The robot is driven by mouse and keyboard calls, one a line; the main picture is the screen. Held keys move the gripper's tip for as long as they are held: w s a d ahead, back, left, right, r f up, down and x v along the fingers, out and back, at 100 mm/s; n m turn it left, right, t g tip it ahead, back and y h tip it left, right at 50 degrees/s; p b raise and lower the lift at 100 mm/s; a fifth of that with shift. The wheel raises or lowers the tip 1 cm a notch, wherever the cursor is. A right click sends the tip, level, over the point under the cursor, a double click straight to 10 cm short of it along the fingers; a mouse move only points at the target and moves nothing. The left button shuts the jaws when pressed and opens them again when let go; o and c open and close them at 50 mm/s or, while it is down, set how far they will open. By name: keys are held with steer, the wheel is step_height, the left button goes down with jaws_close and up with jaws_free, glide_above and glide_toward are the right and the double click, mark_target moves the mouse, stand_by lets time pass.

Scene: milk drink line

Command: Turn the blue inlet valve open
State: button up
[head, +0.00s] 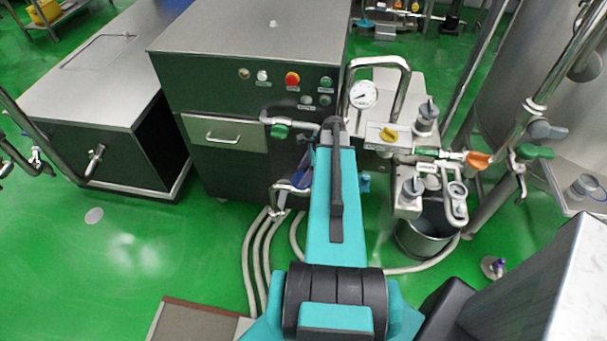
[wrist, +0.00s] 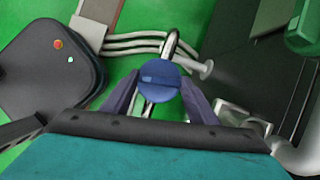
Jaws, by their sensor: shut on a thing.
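The blue inlet valve (wrist: 158,76) shows in the wrist view as a round blue handle on a bent steel pipe (wrist: 171,43). My gripper (wrist: 160,86) has one dark finger on each side of the handle and is shut on it. The handle's face has a raised bar across it. In the head view my teal arm reaches forward over the front of the dark machine and hides most of the gripper and valve. A patch of dark blue shows at the arm's left edge, and I cannot tell whether it is handle or finger.
A dark machine cabinet (head: 230,85) with buttons stands ahead. A green-handled valve (head: 280,131) is on its front. Pipework with a gauge (head: 363,95) and an orange handle (head: 478,160) is at right. Pale hoses (head: 262,255) run along the floor. The green floor at left is clear.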

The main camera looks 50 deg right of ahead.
steer(key=n, duration=0.1)
steer(key=n+g, duration=0.1)
steer(key=n, duration=0.1)
steer(key=shift+w+d+n+y, duration=0.15)
steer(key=shift+w+n+y, duration=0.05)
steer(key=shift+n+y, duration=0.1)
steer(key=n+g, duration=0.1)
steer(key=n, duration=0.1)
steer(key=n+g+b, duration=0.1)
steer(key=n, duration=0.1)
steer(key=shift+w+n+y, duration=0.1)
steer(key=shift+n+y, duration=0.2)
steer(key=shift+y, duration=0.1)
steer(key=n+g, duration=0.1)
steer(key=n, duration=0.2)
steer(key=shift+w+n+b, duration=0.1)
steer(key=shift+n+b, duration=0.2)
steer(key=shift+b, duration=0.05)
steer(key=shift+n+g+h+b, duration=0.35)
steer(key=shift+n+g, duration=0.55)
steer(key=shift+n, duration=1.1)
steer(key=o, duration=1)
steer(key=shift+o, duration=0.2)
steer(key=shift+w+r, duration=0.1)
steer(key=shift+r, duration=0.05)
steer(key=p+v, duration=0.7)
steer(key=v, duration=0.6)
steer(key=shift+r, duration=0.25)
